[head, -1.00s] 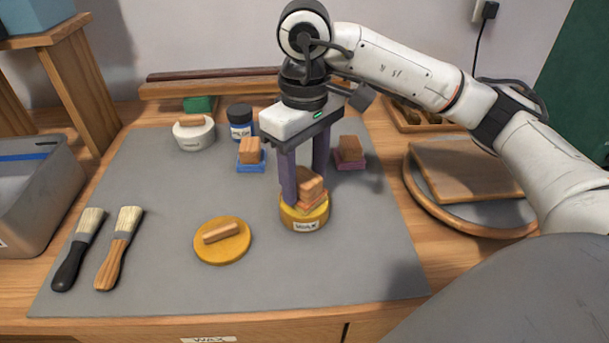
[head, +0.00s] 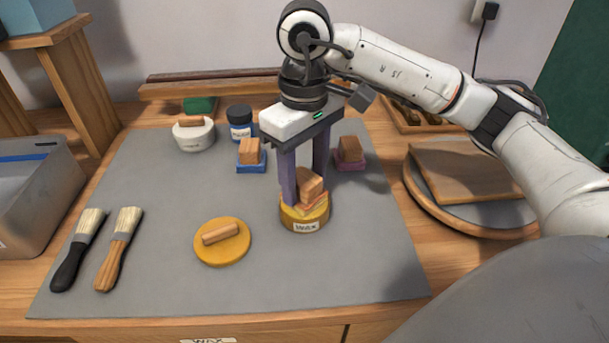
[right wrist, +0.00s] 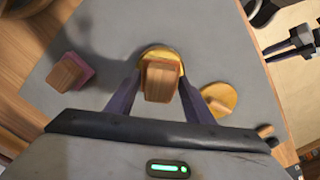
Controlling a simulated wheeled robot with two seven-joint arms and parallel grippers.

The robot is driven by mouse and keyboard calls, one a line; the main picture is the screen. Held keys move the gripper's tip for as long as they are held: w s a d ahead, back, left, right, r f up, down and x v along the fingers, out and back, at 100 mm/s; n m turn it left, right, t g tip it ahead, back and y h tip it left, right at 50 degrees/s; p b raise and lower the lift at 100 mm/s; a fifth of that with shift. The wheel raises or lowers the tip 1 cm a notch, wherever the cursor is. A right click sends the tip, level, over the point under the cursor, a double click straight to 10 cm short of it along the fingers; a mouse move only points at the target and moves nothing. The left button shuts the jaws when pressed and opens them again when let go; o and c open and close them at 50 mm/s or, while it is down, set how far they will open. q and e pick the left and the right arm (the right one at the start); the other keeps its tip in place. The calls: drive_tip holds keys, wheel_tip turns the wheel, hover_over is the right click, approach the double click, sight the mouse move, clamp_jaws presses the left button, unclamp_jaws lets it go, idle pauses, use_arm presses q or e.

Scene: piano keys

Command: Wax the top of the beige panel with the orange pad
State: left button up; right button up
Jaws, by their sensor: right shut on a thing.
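My right gripper (head: 304,190) is shut on the wooden block handle (head: 311,184) of the orange pad (head: 313,206). The pad sits at the mouth of the round yellow tin (head: 305,225) labelled wax, slightly tilted. In the right wrist view the handle (right wrist: 161,82) is between the two fingers, and the tin's rim (right wrist: 160,52) shows around it. The beige panel (head: 462,172) lies flat on a round turntable to the right, behind my forearm, apart from the pad. What looks like my left gripper (right wrist: 284,49) is small at the right wrist view's edge; its jaws are unclear.
The yellow lid (head: 222,252) with a wooden handle lies left of the tin. A blue-based pad (head: 250,164) and a purple-based pad (head: 350,165) stand behind it. Two brushes (head: 120,246) lie at left.

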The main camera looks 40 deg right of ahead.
sight(305, 177)
drive_tip(key=shift+r+p, duration=2.1)
drive_tip(key=shift+r, duration=1.35)
